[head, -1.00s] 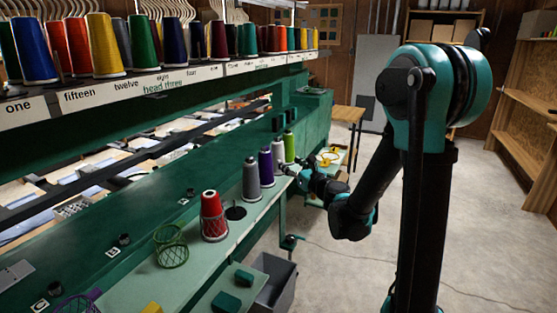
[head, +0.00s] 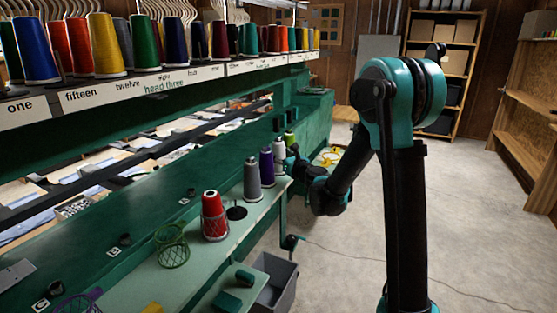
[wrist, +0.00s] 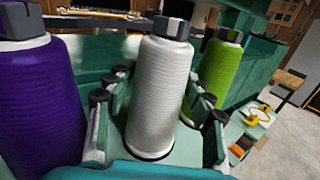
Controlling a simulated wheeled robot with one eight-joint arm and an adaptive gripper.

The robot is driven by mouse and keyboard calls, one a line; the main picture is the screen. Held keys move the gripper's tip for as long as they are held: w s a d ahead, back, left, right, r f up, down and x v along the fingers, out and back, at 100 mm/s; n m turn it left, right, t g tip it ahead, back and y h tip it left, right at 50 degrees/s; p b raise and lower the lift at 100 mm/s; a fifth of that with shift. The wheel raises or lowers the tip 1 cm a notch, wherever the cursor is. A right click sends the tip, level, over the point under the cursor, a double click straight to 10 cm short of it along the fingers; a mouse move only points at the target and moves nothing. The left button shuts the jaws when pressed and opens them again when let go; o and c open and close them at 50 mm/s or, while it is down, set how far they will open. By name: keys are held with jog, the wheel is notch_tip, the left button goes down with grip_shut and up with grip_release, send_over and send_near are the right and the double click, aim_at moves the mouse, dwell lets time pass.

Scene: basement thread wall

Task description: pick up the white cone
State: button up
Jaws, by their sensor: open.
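The white cone (wrist: 158,95) stands upright on the green shelf, with a dark grey cap on top. In the wrist view it fills the middle, between the fingers of my open gripper (wrist: 160,98). The fingers lie on both sides of its lower half, and I cannot tell whether either touches it. In the head view the white cone (head: 279,149) stands in the row, with my gripper (head: 294,163) at its right, partly hidden by my arm.
A purple cone (wrist: 40,105) stands close on the left and a green cone (wrist: 220,68) close on the right. Grey (head: 252,178) and red (head: 214,216) cones stand nearer along the shelf. A grey bin (head: 275,283) is below. The floor at right is clear.

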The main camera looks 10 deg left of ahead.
jog(key=c, duration=1)
jog(key=shift+c, duration=0.2)
notch_tip(320, 180, up, 20)
